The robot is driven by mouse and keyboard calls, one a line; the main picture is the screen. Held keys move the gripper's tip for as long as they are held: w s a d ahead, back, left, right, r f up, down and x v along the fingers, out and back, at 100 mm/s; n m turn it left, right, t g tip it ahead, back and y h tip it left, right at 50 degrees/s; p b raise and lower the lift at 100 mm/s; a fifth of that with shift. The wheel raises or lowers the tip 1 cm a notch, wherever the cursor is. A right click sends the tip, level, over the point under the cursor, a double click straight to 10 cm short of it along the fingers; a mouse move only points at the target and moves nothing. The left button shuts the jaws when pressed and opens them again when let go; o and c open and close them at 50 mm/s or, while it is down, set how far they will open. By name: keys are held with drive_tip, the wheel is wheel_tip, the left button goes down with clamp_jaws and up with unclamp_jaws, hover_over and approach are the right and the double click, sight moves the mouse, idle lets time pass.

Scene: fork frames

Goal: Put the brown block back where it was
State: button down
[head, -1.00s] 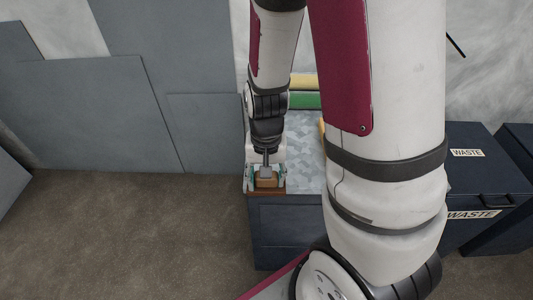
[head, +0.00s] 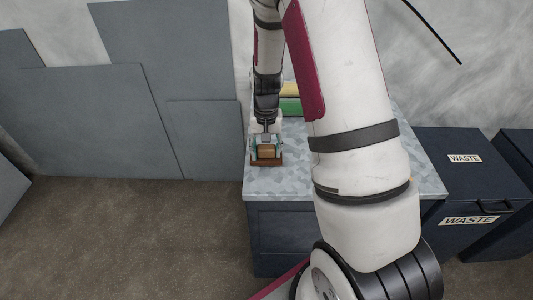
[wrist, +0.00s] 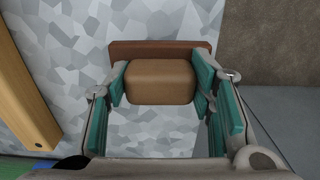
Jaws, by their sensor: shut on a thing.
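The brown block (head: 267,153) is a light brown, rounded piece between the fingers of my gripper (head: 266,148), over the grey mottled worktop (head: 290,184). In the wrist view the block (wrist: 160,82) sits between the teal finger pads of my gripper (wrist: 160,85), which is shut on it. A darker reddish-brown slab (wrist: 160,49) shows just beyond the block, seemingly joined to it; it also shows below the block in the head view (head: 266,162). I cannot tell whether the slab touches the worktop.
A yellow thing (head: 288,88) and a green thing (head: 290,105) lie at the back of the worktop. A long yellow-brown bar (wrist: 22,95) lies left in the wrist view. Waste bins (head: 470,180) stand right, grey panels (head: 120,120) left. The worktop's front left is clear.

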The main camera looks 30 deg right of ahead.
drive_tip(key=shift+f, duration=0.9)
drive_tip(key=shift+f, duration=0.15)
drive_tip(key=c, duration=0.7)
unclamp_jaws()
drive_tip(key=shift+c, duration=0.2)
